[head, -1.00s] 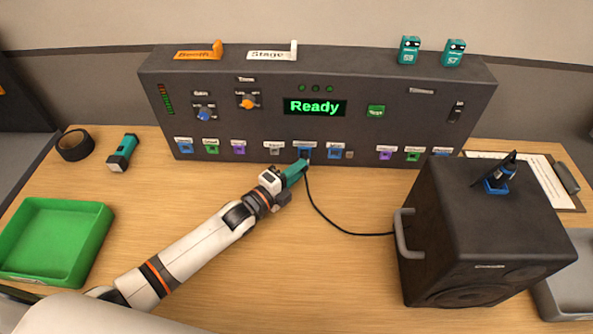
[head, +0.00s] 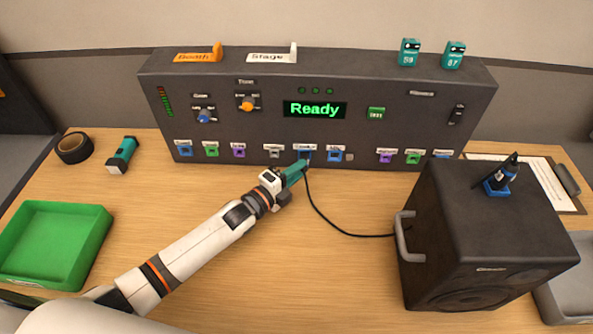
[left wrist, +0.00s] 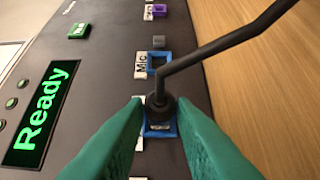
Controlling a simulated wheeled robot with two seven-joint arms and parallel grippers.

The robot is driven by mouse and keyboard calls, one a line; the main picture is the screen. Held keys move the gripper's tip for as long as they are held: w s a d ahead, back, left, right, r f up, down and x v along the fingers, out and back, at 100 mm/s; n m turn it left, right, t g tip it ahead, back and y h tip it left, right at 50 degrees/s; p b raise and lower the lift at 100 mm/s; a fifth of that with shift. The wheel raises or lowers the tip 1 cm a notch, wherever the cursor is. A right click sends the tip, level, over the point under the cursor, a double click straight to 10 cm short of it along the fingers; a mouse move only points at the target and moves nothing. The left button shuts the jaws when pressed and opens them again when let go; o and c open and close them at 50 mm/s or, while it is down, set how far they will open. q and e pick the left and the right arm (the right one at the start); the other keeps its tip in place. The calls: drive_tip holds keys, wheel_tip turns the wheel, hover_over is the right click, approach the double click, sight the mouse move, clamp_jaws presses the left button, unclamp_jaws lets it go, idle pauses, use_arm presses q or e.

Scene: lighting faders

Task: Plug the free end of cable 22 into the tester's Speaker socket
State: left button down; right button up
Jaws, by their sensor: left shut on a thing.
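The tester (head: 230,115) is a dark panel at the back of the table, its screen reading "Ready". My left gripper (head: 302,166) has teal fingers and is shut on the black plug (left wrist: 158,106) of a cable. The plug is at a blue-framed socket (left wrist: 160,130) below the screen, its label partly hidden by my fingers. I cannot tell how deep the plug sits. The black cable (head: 335,224) runs from the plug to the dark speaker box (head: 490,225) on the right. My right gripper is not in view.
A blue socket marked Mic (left wrist: 158,62) is beside the held plug. A green tray (head: 95,240), a black tape roll (head: 74,148) and a teal-black item (head: 122,155) lie at left. Tags 59 (head: 409,52) and 57 (head: 453,55) stand on the tester. The front middle table is clear.

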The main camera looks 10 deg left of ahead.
use_arm(q)
drive_tip(key=c, duration=1.1)
unclamp_jaws()
drive_tip(key=b+v, duration=0.1)
drive_tip(key=v, duration=1.1)
drive_tip(key=shift+s, duration=0.1)
